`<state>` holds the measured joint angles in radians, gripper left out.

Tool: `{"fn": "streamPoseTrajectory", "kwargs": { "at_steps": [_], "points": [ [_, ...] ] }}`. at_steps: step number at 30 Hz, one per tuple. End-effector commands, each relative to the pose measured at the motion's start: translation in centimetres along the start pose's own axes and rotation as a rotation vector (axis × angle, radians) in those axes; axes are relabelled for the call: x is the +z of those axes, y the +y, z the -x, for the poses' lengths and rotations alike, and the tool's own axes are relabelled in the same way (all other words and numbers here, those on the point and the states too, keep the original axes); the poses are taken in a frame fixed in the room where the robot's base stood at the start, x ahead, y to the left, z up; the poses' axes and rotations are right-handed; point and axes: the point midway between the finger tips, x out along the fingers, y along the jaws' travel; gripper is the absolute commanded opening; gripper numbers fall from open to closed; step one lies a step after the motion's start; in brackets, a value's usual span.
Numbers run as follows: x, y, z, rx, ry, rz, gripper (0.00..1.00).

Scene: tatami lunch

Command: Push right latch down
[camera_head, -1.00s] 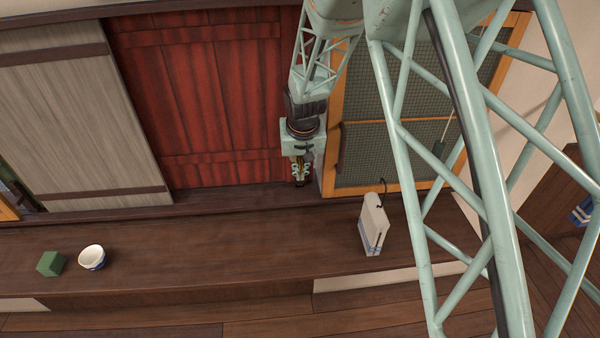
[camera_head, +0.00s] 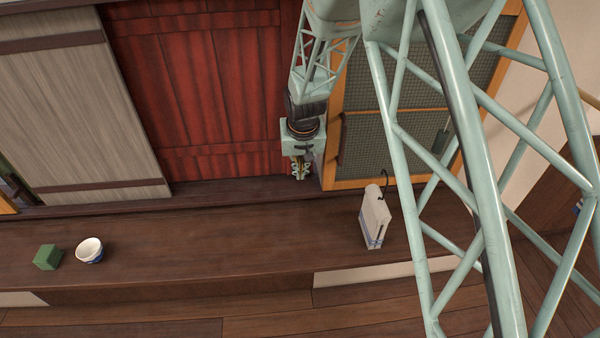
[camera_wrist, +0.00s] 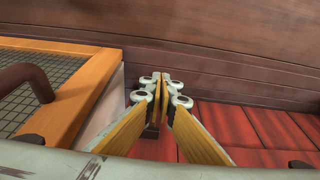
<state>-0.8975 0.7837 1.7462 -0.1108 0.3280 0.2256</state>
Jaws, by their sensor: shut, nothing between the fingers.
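My gripper (camera_head: 300,172) hangs with its fingers pointing down, at the right edge of the red plank door (camera_head: 215,90), beside the orange-framed mesh door (camera_head: 390,150). In the wrist view my gripper (camera_wrist: 161,84) has its yellow-sided fingers together, with nothing between the tips. A small dark piece shows between and behind the fingers in the wrist view; I cannot tell whether it is the right latch. The latch is not clearly visible in either view.
A dark curved handle (camera_wrist: 28,78) is on the mesh door. A wooden ledge (camera_head: 200,235) runs below the doors, holding a white carton-like object (camera_head: 374,220), a white bowl (camera_head: 89,250) and a green cube (camera_head: 47,257). The ledge's middle is clear.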

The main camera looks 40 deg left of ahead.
Motion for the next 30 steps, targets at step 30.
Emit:
{"fn": "streamPoseTrajectory", "kwargs": {
  "at_steps": [30],
  "points": [
    [-1.2, 0.6, 10.5, 0.001, 0.002, -0.006, 0.00]
  ]
}}
